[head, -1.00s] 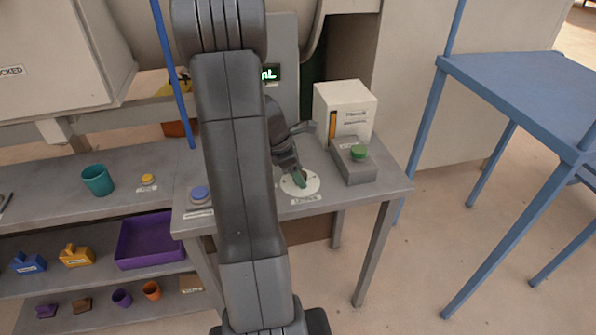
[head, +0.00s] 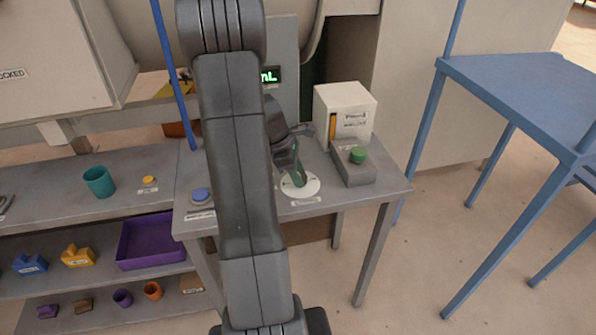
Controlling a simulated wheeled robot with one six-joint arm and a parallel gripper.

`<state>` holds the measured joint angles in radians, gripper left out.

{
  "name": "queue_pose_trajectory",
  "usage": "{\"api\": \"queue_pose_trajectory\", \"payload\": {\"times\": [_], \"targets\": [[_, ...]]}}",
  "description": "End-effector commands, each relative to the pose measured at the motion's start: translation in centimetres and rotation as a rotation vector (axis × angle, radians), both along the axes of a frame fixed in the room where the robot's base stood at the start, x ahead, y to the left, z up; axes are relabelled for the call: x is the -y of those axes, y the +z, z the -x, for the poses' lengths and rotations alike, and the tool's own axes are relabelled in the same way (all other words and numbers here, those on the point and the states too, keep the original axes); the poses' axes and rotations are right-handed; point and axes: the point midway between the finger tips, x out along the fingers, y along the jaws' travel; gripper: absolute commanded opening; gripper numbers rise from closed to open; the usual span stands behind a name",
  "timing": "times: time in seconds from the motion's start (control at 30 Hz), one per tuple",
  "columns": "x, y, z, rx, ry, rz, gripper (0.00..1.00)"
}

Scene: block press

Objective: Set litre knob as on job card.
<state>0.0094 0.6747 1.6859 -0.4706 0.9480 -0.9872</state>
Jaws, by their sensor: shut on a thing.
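The litre knob sits on a round white dial (head: 311,187) on the small grey table. My gripper (head: 297,178) is down at the dial and shut on the knob, whose green part (head: 298,176) shows between the fingers. The arm hides part of the dial's left side. A green display (head: 271,75) behind the arm shows letters ending in "nL" or "mL"; the rest is hidden. No job card is readable in this view.
A white box (head: 345,112) and a grey box with a green button (head: 358,155) stand right of the dial. A blue button (head: 200,194) is at the left. A blue table (head: 530,90) stands at the far right. Shelves with a teal cup (head: 99,181) lie left.

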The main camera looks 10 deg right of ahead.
Motion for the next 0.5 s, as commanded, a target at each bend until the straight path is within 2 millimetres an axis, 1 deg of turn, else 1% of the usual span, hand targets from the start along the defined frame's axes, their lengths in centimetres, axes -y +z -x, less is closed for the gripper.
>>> {"api": "queue_pose_trajectory", "payload": {"times": [0.03,0.5], "targets": [[0.05,0.21,-0.09,-0.001,-0.041,0.001,0.15],[0.23,0.18,-0.32,0.000,-0.488,0.000,0.15]]}}
